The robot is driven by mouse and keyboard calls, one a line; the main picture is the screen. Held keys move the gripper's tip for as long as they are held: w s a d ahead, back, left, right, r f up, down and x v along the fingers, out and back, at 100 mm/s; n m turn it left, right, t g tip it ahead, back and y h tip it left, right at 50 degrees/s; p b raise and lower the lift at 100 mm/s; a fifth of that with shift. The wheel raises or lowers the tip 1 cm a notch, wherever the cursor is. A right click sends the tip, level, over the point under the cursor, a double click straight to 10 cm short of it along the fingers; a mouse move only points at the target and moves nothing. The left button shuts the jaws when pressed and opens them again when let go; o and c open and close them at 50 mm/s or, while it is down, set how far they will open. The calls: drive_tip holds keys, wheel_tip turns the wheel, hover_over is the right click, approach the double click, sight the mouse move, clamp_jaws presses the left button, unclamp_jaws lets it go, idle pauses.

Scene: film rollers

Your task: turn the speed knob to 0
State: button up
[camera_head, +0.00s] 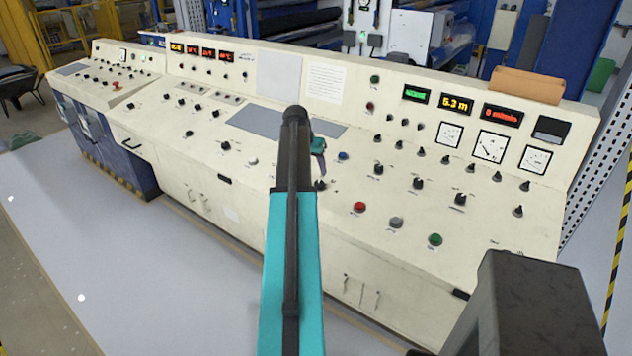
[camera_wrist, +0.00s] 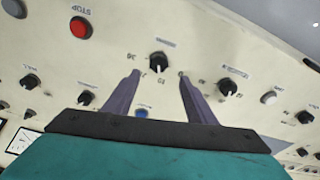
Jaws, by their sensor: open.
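A black rotary knob (camera_wrist: 159,60) with printed scale marks around it sits on the cream panel in the wrist view. Its caption is too blurred to read, so I cannot tell that it is the speed knob. My gripper (camera_wrist: 158,73) is open, with one purple-grey finger at each side of this knob in the picture. I cannot tell whether either finger touches it. In the head view my gripper (camera_head: 319,170) is over the middle of the sloping desk, partly hidden behind my arm. The knob's pointer direction is not clear.
Nearby are a red STOP button (camera_wrist: 80,27), a blue button (camera_wrist: 141,113) close to my gripper, and other black knobs (camera_wrist: 228,87). A red display reading 0 m/min (camera_head: 502,115) is on the upright panel. An orange-brown object (camera_head: 527,85) lies on top.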

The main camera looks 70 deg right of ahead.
sight(318, 182)
drive_tip(key=shift+p+x, duration=1.15)
drive_tip(key=shift+x, duration=3.2)
drive_tip(key=c, duration=1)
drive_tip(key=shift+a+f, duration=0.1)
drive_tip(key=shift+a, duration=0.3)
drive_tip(key=shift+c, duration=0.2)
drive_tip(key=shift+d, duration=0.3)
